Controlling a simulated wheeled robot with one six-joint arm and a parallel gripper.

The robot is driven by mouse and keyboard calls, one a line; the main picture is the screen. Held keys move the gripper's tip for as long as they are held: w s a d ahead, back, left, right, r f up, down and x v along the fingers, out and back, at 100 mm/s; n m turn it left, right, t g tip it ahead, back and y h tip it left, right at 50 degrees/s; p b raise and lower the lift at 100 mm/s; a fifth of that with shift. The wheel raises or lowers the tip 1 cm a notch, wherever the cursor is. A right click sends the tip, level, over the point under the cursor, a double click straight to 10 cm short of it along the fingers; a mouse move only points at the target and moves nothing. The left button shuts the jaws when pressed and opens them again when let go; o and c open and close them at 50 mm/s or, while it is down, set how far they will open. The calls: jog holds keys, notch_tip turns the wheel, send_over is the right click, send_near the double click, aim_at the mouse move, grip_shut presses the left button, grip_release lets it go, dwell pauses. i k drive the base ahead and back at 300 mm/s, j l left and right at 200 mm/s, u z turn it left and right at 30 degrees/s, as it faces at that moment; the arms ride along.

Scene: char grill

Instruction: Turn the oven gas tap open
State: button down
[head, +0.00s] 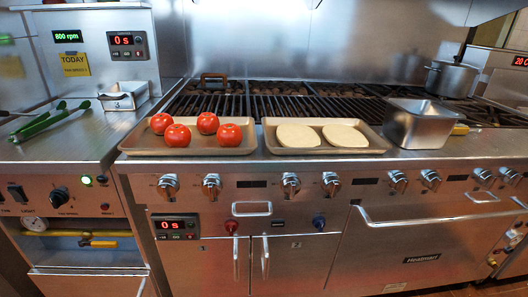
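A yellow gas pipe (55,233) runs along a recess in the left cabinet, under its control panel. A yellow lever handle (99,243) sits at its right end and lies roughly level, in line with the pipe. A round pressure gauge (34,223) is just above the pipe's left end. No label on the lever can be read, so I cannot tell for sure that it is the oven tap. Small valve parts (492,262) also show at the far right edge, too small to make out. My gripper is not in view.
The grill range front carries a row of chrome knobs (168,186), a red knob (231,227), a blue knob (319,222) and door handles (265,257) that stick out. On top are a tray (132,143) of tomatoes, a tray of flatbreads (298,136) and a steel pan (420,123).

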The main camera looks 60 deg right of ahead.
aim_at(494, 264)
jog(key=k+j+z, duration=0.25)
jog(key=k+j, duration=0.2)
jog(key=z, duration=3.05)
jog(key=l, duration=0.1)
